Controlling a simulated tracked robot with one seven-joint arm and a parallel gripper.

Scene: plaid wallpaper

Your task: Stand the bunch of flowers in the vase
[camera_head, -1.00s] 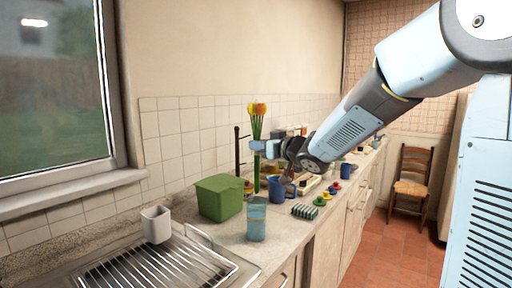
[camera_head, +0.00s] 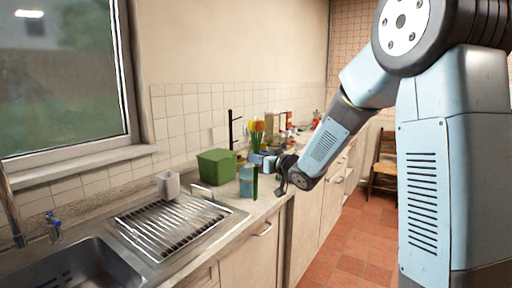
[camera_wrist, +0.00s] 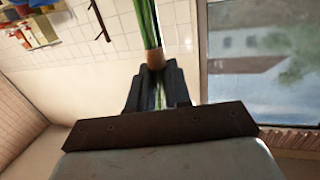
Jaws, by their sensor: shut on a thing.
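My gripper (camera_head: 259,160) is shut on the bunch of flowers (camera_head: 257,128), which is upright with yellow and orange heads above the jaws. In the wrist view my gripper (camera_wrist: 156,82) closes around green stems (camera_wrist: 145,20), near a brown band. The clear, blue-tinted glass vessel (camera_head: 245,181), apparently the vase, stands on the counter near its front edge. The stems' lower end shows at the vessel's right edge in the head view, overlapping it. I cannot tell whether they touch or whether the stems are in front of it.
A green box (camera_head: 216,167) stands left of the glass vessel. A grey-white cup (camera_head: 168,184) stands on the counter by the metal drying rack (camera_head: 165,225), with a sink (camera_head: 75,270) at front left. Several items crowd the counter behind my gripper. A chair (camera_head: 384,165) stands far right.

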